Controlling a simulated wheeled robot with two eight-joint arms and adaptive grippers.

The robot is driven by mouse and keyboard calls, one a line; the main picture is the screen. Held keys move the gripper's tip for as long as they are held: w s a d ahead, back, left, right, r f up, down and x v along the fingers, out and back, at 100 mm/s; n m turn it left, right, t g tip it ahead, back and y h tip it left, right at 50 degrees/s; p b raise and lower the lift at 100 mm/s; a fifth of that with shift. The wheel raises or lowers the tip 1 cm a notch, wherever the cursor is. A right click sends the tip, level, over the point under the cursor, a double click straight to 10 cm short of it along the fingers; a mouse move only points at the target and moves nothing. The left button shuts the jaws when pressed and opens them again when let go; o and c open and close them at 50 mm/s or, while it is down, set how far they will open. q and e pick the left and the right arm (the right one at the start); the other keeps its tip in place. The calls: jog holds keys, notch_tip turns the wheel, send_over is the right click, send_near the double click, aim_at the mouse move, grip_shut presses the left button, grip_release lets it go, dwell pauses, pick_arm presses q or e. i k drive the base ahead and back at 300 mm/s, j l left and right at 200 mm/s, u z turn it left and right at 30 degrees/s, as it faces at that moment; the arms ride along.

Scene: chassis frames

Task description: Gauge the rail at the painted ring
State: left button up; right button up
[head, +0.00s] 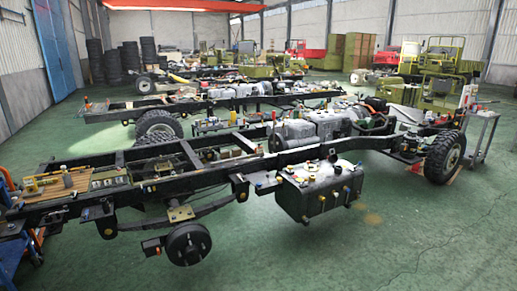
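The near chassis frame has a long dark rail (225,170) running from the lower left toward the front wheel at the right. I cannot make out a painted ring on the rail at this size. Small tools and yellow items lie on a wooden board (72,184) across the frame's left end; I cannot tell whether a gauge is among them. Neither of my grippers is in view.
A dark tank (318,195) hangs from the rail's near side, and a brake drum (188,244) sits lower left. A blue cart (12,262) stands at the left edge. A grey stand (483,118) is right of the front wheel (444,157). Green floor (400,245) is clear in front.

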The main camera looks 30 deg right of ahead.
aim_at(260, 150)
jog(key=i+l+z, duration=0.3)
jog(key=i+l, duration=0.4)
jog(key=i, duration=0.2)
jog(key=i+l+z, duration=0.25)
jog(key=i+l, duration=0.2)
jog(key=i, duration=0.5)
jog(key=i+l+z, duration=0.3)
jog(key=i, duration=0.65)
jog(key=i+z, duration=0.3)
jog(key=i, duration=0.7)
